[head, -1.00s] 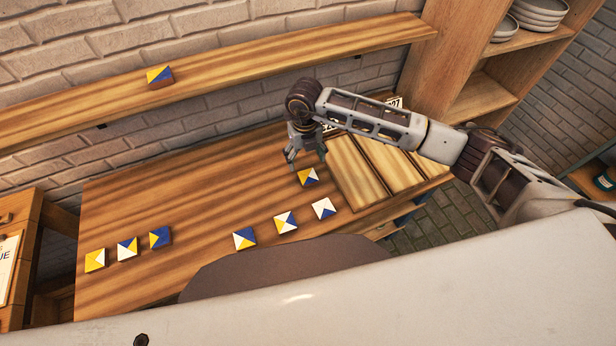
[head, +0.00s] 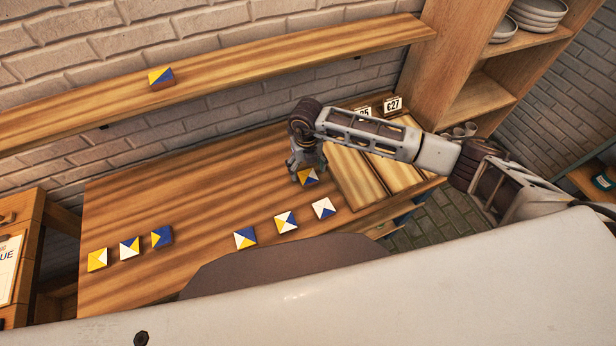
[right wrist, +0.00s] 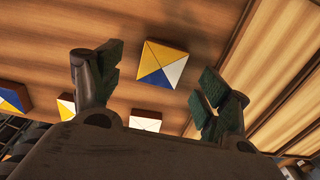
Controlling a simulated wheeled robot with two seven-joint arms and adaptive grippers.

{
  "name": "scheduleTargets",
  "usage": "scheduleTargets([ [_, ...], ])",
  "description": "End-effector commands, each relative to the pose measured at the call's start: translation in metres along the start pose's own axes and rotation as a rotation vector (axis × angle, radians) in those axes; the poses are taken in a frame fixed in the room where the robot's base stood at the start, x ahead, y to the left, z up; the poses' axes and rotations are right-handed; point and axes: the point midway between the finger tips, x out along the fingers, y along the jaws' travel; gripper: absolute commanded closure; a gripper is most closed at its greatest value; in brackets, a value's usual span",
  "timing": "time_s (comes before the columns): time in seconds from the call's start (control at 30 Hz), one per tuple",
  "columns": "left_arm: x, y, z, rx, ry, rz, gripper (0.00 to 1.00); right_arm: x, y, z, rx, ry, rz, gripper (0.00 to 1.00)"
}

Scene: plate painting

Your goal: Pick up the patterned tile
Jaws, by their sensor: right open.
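A patterned tile (head: 308,176) with yellow, white and blue triangles lies on the wooden table (head: 200,200), left of the tray. In the right wrist view the same tile (right wrist: 161,64) lies flat on the wood, ahead of and between the spread fingers. My right gripper (head: 305,172) is open and empty, pointing down right over this tile and partly covering it in the head view. In the right wrist view my gripper's two dark green fingertips (right wrist: 158,88) stand wide apart, with nothing between them. My left gripper is not in view.
More tiles (head: 285,222) lie along the table's front, with another group (head: 130,248) at the left. One tile (head: 161,77) sits on the wall shelf (head: 260,62). A slatted wooden tray (head: 352,172) stands close right of the gripper. Price cards (head: 393,104) stand behind it.

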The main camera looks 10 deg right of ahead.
Motion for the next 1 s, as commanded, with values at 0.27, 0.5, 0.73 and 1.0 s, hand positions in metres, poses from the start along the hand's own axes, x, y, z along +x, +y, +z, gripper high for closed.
scheduleTargets([
  [0.27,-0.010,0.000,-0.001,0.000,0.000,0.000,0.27,0.029,-0.003,-0.004,0.000,0.002,0.000,0.23],
  [0.5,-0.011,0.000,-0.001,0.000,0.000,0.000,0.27,0.038,-0.003,-0.004,0.000,0.000,0.000,0.23],
  [0.73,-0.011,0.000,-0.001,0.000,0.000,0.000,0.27,0.038,-0.003,-0.004,0.000,0.000,0.000,0.23],
  [1.0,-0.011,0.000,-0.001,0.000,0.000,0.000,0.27,0.038,-0.003,-0.004,0.000,0.000,0.000,0.40],
])
